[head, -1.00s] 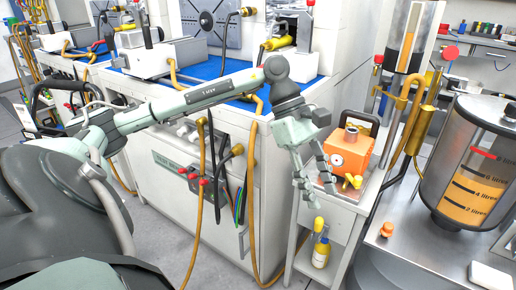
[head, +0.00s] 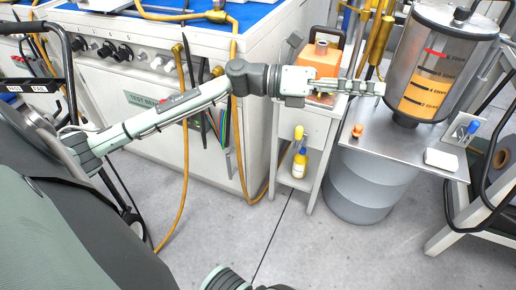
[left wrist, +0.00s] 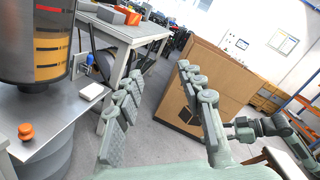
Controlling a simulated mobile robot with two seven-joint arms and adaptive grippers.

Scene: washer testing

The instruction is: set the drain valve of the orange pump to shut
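The orange pump (head: 322,60) stands on a small white cabinet (head: 310,128) in the head view, below a dark handle. My left gripper (head: 374,88) is stretched out to the right across the pump's lower front and hides it; I cannot make out the drain valve or its setting. In the left wrist view the left gripper's fingers (left wrist: 160,74) are spread wide with nothing between them. The pump is not in that view. What looks like my right arm and gripper (left wrist: 240,130) shows small at the right there; its finger state is unclear.
A steel bench (head: 400,148) at the right holds a clear tank (head: 435,65) with orange liquid, an orange knob (head: 357,130) and a white block (head: 441,159). A yellow-capped bottle (head: 300,163) stands on the cabinet's lower shelf. The floor in front is clear.

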